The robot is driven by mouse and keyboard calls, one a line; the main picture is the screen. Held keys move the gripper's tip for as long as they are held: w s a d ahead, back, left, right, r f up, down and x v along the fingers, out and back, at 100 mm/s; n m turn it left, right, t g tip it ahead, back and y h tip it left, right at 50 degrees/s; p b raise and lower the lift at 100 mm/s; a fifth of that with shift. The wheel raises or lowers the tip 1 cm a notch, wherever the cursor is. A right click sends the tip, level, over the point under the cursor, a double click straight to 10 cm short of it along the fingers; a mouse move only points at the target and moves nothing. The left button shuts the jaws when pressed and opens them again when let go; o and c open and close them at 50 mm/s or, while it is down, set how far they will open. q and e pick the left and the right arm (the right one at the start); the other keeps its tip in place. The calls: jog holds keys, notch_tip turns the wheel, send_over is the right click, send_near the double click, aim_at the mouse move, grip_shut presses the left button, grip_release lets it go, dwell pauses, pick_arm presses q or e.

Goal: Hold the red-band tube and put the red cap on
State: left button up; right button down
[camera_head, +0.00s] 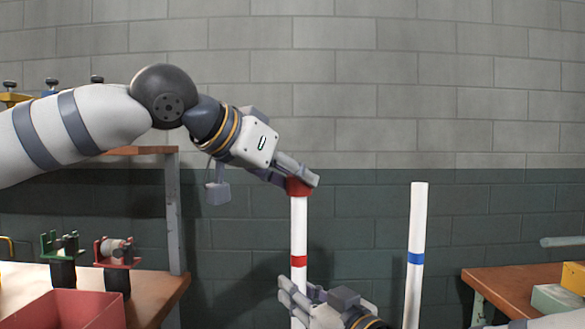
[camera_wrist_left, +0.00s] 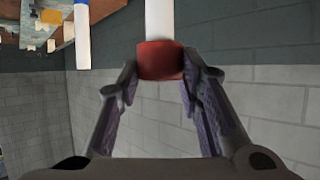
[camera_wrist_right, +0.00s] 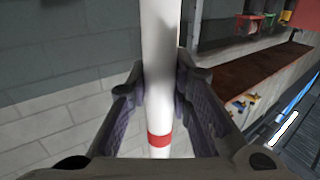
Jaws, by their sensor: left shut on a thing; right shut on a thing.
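The red-band tube (camera_head: 299,228) stands upright in the head view, white with a red band partway down. The red cap (camera_head: 297,187) sits at the tube's top end. My left gripper (camera_head: 305,178) is shut on the red cap, which also shows between its fingers in the left wrist view (camera_wrist_left: 160,60). The white tube meets the cap there; how deeply it is seated I cannot tell. My right gripper (camera_head: 290,292) is shut on the tube below the red band. In the right wrist view the tube (camera_wrist_right: 160,60) runs between its fingers.
A white tube with a blue band (camera_head: 416,258) stands to the right, apart from both grippers. A red bin (camera_head: 70,310) and small green and red holders (camera_head: 118,253) are on the left bench. Another bench (camera_head: 510,285) is at right. A brick wall is behind.

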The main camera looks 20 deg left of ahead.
dwell(0.4)
pick_arm(q)
jog(key=o, duration=1)
jog(key=shift+c, duration=0.2)
jog(key=v, duration=1.2)
